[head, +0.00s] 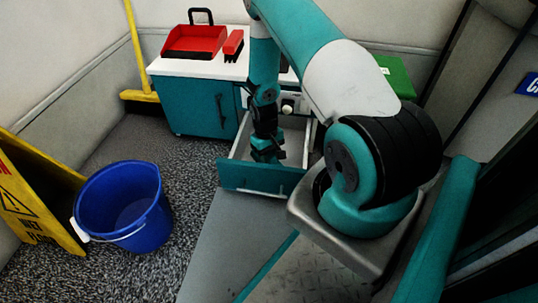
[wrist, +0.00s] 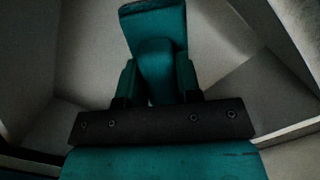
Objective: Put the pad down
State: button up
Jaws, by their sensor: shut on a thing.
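My gripper (head: 267,152) points down inside an open drawer (head: 262,178) with a teal front and pale inner walls. In the wrist view its two teal fingers (wrist: 158,84) are shut on a teal piece, which I take to be the pad (wrist: 156,62). The pad reaches out past the fingertips between pale walls. Whether it touches the drawer floor cannot be told. In the head view the pad is not clear, as the gripper and drawer hide or darken it.
The teal cabinet (head: 190,105) has a white top with a red dustpan (head: 193,42) and a red brush (head: 233,44). A green box (head: 396,74) stands behind my arm. A blue bucket (head: 125,205), a yellow wet-floor sign (head: 35,195) and a yellow broom (head: 139,55) stand left.

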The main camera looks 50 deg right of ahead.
jog(key=shift+f, duration=0.2)
jog(key=o, duration=0.9)
